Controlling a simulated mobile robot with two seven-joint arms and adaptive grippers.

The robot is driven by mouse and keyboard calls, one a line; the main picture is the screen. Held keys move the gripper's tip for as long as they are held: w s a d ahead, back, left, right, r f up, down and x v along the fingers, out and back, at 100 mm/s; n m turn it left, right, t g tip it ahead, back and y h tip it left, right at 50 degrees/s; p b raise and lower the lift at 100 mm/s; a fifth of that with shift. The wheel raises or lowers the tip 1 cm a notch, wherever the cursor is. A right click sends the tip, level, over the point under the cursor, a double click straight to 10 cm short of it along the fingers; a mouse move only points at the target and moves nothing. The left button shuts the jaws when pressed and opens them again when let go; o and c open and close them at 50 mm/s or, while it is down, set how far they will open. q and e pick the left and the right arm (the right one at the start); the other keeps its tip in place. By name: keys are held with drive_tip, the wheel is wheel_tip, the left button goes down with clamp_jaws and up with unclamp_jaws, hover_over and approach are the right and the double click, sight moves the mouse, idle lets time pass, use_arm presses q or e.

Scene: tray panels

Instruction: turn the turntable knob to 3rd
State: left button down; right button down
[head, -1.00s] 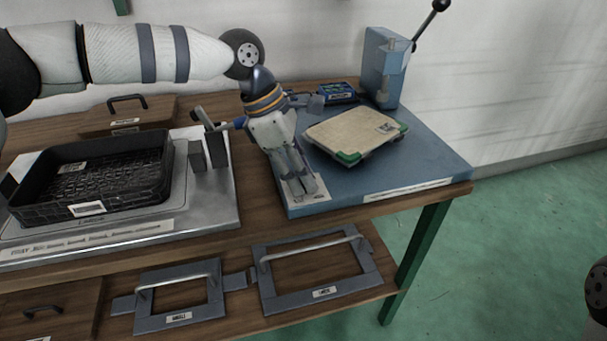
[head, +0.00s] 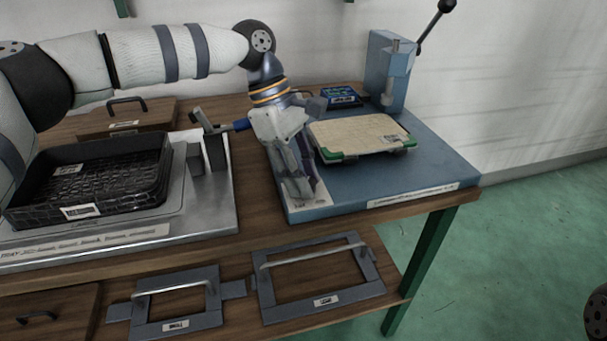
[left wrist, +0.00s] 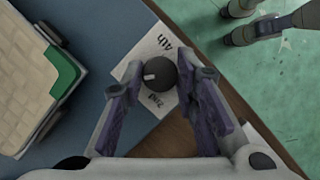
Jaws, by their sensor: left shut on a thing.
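The black round turntable knob (left wrist: 162,75) shows in the left wrist view, with a white pointer mark on its left side. It sits on a white label plate (left wrist: 152,50) printed "4th" at the upper right and "2nd" below the knob; its other markings are hidden. My left gripper (head: 302,190) points down at the front left corner of the blue panel (head: 405,178). In the left wrist view, its fingers (left wrist: 167,76) are on both sides of the knob, shut on it. In the head view the gripper hides the knob.
A beige tray with green corners (head: 360,136) lies on the blue panel, right of my gripper. A blue lever press (head: 388,75) stands behind. A black crate (head: 90,180) on a metal plate is left. Framed handles (head: 318,272) lie on the lower shelf.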

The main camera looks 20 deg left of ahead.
use_arm(q)
drive_tip(key=c, duration=1.3)
unclamp_jaws()
drive_tip(key=v, duration=1.2)
drive_tip(key=shift+d, duration=0.1)
